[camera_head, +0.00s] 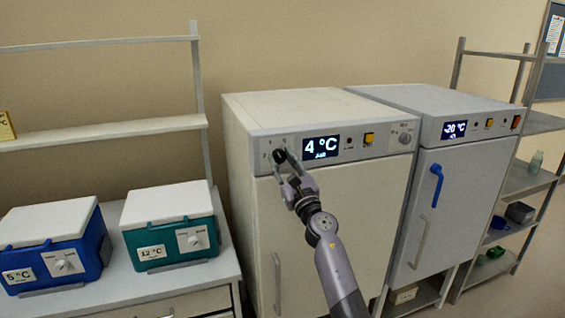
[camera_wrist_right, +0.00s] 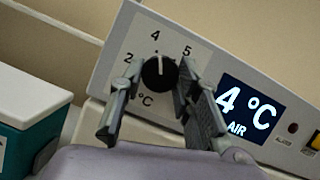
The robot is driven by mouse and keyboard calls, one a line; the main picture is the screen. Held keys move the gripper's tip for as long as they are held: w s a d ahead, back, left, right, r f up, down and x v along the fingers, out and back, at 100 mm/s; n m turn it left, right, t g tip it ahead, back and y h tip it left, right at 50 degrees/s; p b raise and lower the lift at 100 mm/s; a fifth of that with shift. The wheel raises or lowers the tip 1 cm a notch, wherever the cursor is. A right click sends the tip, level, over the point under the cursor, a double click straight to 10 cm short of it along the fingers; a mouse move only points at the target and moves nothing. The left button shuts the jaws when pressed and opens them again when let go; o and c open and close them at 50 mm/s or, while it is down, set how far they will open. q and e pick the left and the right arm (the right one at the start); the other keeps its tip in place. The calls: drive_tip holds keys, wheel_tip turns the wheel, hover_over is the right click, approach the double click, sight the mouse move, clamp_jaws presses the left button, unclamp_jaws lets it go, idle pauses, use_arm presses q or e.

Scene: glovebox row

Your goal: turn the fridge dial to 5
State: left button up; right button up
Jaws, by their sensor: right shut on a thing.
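The fridge dial (camera_wrist_right: 159,74) is a round black knob on the pale control panel of the white fridge (camera_head: 335,210). In the right wrist view the numbers 2, 4 and 5 stand around it. Its white mark points up, close to the 4. The display (camera_wrist_right: 246,110) beside it reads 4 °C AIR, and it also shows in the head view (camera_head: 321,147). My right gripper (camera_head: 283,158) is at the panel's left end, with one finger on each side of the dial, shut on it. It partly hides the dial and its scale in the head view. My left gripper is not in view.
A second unit (camera_head: 455,185) with a blue handle and a -20 °C display stands to the right. A blue cooler box (camera_head: 60,262) and a green one (camera_head: 172,238) sit on the bench at left. A shelf rack (camera_head: 525,178) stands far right.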

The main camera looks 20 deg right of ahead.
drive_tip(key=shift+m, duration=0.3)
drive_tip(key=m+h, duration=0.1)
drive_tip(key=m, duration=0.1)
drive_tip(key=m+h, duration=0.2)
drive_tip(key=m, duration=0.1)
drive_tip(key=m+h, duration=0.1)
drive_tip(key=m, duration=0.2)
drive_tip(key=shift+a+h, duration=0.25)
drive_tip(key=shift+h, duration=0.15)
drive_tip(key=m+h, duration=0.1)
drive_tip(key=m, duration=0.3)
drive_tip(key=m+g+h+p, duration=0.1)
drive_tip(key=m+h, duration=0.1)
drive_tip(key=m, duration=0.1)
drive_tip(key=shift+a+m+g, duration=0.1)
drive_tip(key=shift+m+g, duration=0.2)
drive_tip(key=shift+m, duration=0.1)
drive_tip(key=o, duration=1.1)
drive_tip(key=shift+o, duration=0.2)
drive_tip(key=shift+r, duration=0.1)
